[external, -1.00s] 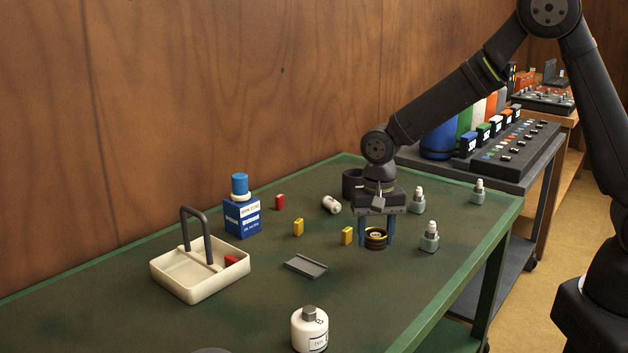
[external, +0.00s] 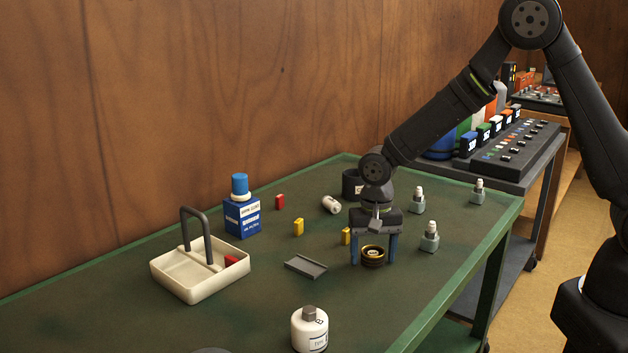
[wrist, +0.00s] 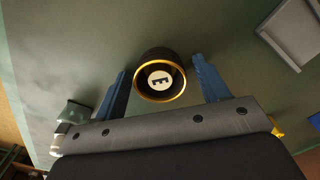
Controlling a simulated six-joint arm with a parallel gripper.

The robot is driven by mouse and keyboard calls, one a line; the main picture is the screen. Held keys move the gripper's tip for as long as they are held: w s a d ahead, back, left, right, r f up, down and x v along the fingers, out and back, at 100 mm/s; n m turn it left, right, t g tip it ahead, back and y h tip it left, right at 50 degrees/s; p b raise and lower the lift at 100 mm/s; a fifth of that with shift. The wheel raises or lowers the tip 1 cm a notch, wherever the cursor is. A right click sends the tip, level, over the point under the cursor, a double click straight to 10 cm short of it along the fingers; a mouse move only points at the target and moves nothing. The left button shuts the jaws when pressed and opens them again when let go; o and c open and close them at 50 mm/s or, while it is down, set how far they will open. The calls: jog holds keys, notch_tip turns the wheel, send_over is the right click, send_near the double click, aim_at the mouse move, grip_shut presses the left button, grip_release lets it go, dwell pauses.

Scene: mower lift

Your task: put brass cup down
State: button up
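The brass cup (external: 373,257) is a short dark cup with a gold rim. It stands upright on the green table, near the right edge. In the wrist view the cup (wrist: 160,76) shows its gold rim and a pale disc marked with a letter inside. My gripper (external: 373,262) is pointing down with its blue fingers on either side of the cup. In the wrist view my gripper (wrist: 160,68) is open, with a gap between each finger and the cup wall.
Grey holders with white tops (external: 429,237) stand to the right. A yellow block (external: 346,236) and a dark cylinder (external: 351,185) are behind the gripper. A flat grey tray (external: 305,266) lies to the left, and a white canister (external: 310,330) stands in front.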

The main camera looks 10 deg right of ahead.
aim_at(373, 253)
notch_tip(373, 253, up, 12)
jog(key=shift+r, duration=0.2)
dwell(0.4)
jog(key=shift+f, duration=0.15)
notch_tip(373, 253, down, 12)
jog(key=shift+r, duration=2.05)
jog(key=shift+f, duration=0.1)
